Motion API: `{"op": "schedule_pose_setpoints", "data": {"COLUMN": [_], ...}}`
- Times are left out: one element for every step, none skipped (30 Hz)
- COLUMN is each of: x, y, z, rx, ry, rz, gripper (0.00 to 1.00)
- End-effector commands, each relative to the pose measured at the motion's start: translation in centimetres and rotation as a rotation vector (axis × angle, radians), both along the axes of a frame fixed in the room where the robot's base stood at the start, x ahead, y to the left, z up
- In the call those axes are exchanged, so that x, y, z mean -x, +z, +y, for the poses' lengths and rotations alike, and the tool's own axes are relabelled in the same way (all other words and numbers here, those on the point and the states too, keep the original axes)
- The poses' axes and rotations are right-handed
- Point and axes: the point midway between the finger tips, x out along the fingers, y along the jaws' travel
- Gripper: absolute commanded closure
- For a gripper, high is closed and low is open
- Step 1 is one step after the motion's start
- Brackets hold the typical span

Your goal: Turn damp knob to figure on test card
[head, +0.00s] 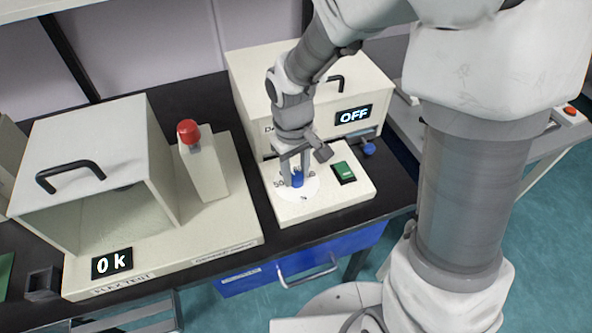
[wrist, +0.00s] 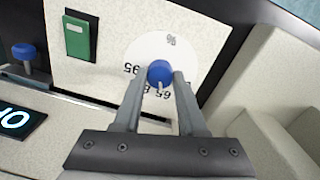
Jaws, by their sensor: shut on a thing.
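The damp knob is a blue knob (head: 297,179) on a white round dial (head: 311,191) on the front ledge of the cream machine with the OFF display (head: 353,115). My gripper (head: 295,178) points down at it, its fingers shut on the knob's sides. In the wrist view the blue knob (wrist: 160,73) sits between the fingertips, with a pale pointer towards the gripper. The dial (wrist: 185,52) bears figures such as 95, 65 and 8, seen upside down and partly hidden by the fingers. I cannot make out a test card.
A green switch (head: 344,172) sits right of the dial, and a second blue knob (head: 369,149) is farther right. A machine with a handled hood (head: 90,150), a red knob (head: 188,131) and a "0 k" display (head: 112,263) stands left. A blue drawer (head: 300,270) is below.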

Motion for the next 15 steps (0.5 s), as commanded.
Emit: {"op": "schedule_pose_setpoints", "data": {"x": [-0.06,-0.06,-0.06,-0.07,-0.07,-0.07,-0.07,-0.07,-0.07,-0.07,-0.07,-0.08,-0.08,-0.08,-0.08], "y": [0.07,0.08,0.08,0.08,0.08,0.08,0.09,0.09,0.09,0.09,0.09,0.09,0.09,0.09,0.09], "z": [0.03,0.03,0.03,0.02,0.02,0.02,0.02,0.02,0.02,0.02,0.01,0.02,0.02,0.02,0.02], "rx": [0.000,0.000,0.000,0.000,0.000,0.000,0.000,0.000,0.000,0.000,0.000,0.000,0.000,0.000,0.000], "ry": [-0.005,-0.008,-0.011,-0.012,-0.013,-0.014,-0.014,-0.014,-0.013,-0.013,-0.013,-0.013,-0.013,-0.013,-0.012], "rz": [-0.002,-0.003,-0.003,-0.003,-0.002,-0.002,-0.002,-0.002,-0.003,-0.003,-0.003,-0.003,-0.003,-0.003,-0.003], "gripper": [1.00,1.00,1.00,1.00,1.00,1.00,1.00,1.00,1.00,1.00,1.00,1.00,1.00,1.00,0.52]}}
